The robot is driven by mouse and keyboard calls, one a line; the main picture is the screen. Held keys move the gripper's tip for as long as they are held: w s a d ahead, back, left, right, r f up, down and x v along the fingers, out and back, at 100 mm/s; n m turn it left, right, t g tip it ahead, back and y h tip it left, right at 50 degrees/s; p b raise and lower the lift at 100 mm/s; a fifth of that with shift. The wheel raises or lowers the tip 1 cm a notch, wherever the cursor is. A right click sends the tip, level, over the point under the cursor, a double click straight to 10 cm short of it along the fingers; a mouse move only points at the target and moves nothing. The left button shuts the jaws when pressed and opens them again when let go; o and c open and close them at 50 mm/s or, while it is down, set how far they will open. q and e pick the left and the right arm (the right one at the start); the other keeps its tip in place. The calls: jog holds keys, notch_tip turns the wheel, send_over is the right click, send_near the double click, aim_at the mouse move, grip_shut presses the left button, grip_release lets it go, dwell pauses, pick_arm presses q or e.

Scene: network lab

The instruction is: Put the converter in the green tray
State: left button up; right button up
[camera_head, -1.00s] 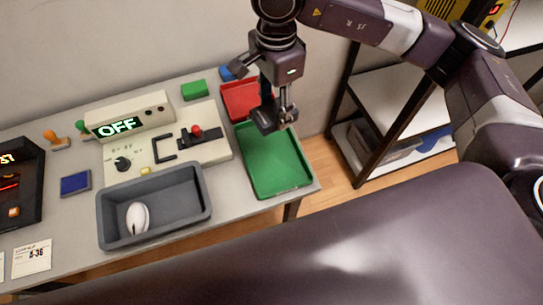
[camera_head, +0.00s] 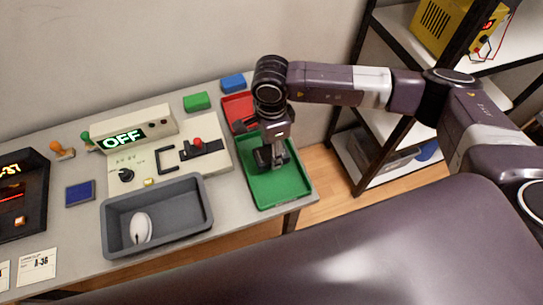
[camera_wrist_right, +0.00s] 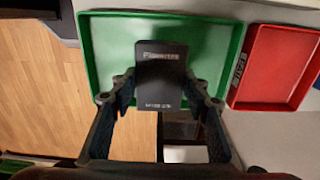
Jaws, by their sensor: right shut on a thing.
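The converter, a small black box with pale lettering (camera_wrist_right: 162,75), is between the fingers of my right gripper (camera_wrist_right: 160,92) in the right wrist view. The gripper is shut on it. The green tray (camera_wrist_right: 108,45) lies behind the converter in that view. In the head view my right gripper (camera_head: 271,157) points down over the green tray (camera_head: 290,190), within its outline. Whether the converter touches the tray floor I cannot tell. My left gripper is not in view.
A red tray (camera_head: 237,104) adjoins the green one at the back. A grey bin (camera_head: 175,212) holding a white mouse (camera_head: 141,227) and a control panel with an OFF display (camera_head: 124,138) stand to the left. A shelf rack (camera_head: 385,120) stands at right.

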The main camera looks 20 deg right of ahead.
notch_tip(320, 180, down, 4)
jog(key=shift+r+p, duration=0.1)
jog(key=shift+p, duration=0.3)
jog(key=shift+f, duration=0.3)
jog(key=o, duration=1.4)
jog(key=shift+f, duration=0.1)
jog(key=shift+c, duration=0.2)
